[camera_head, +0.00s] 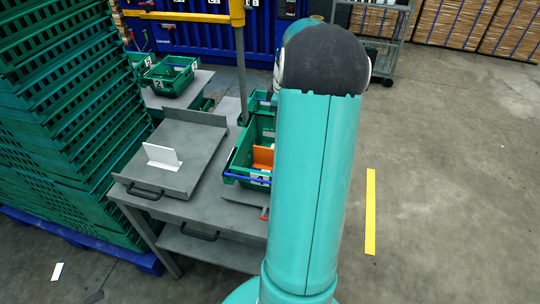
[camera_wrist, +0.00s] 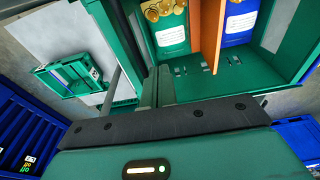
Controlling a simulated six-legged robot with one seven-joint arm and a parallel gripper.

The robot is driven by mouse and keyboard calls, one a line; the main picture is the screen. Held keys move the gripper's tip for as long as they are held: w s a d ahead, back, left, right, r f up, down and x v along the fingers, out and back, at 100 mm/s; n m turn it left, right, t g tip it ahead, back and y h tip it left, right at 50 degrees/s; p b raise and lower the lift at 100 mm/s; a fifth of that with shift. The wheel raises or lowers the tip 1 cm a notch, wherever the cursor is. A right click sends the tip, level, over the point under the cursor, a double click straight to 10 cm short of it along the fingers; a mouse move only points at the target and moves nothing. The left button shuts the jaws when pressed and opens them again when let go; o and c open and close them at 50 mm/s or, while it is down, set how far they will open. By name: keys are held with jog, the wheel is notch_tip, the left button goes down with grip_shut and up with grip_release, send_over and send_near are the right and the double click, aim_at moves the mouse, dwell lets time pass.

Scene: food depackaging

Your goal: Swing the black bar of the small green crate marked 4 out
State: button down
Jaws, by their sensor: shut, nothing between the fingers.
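No crate shows a readable 4. A small green crate (camera_head: 262,103) stands on the far part of the table in the head view, partly hidden behind my arm; its marking and any black bar cannot be made out. In the wrist view a small green crate (camera_wrist: 68,76) with a white label lies at the left; its number is unreadable and I cannot tell whether it is the same one. My gripper (camera_wrist: 158,78) is shut and empty, its fingers pointing up the wrist view beside a larger green crate. In the head view my arm hides the gripper.
The larger green crate (camera_head: 236,165) has an orange divider (camera_head: 263,157) and a blue front bar (camera_head: 247,179). Small crates marked 2 (camera_head: 172,78) stand farther left. A grey tray (camera_head: 190,133) holds a white piece (camera_head: 162,157). Tall green crate stacks (camera_head: 65,110) block the left; right floor is open.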

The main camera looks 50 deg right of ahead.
jog(key=shift+w+d, duration=0.1)
jog(key=shift+d, duration=0.1)
jog(key=shift+w+d, duration=0.15)
jog(key=shift+d, duration=0.3)
dwell(0.6)
notch_tip(320, 180, up, 8)
jog(key=shift+s+a, duration=0.2)
jog(key=shift+a, duration=0.25)
dwell(0.3)
dwell(0.5)
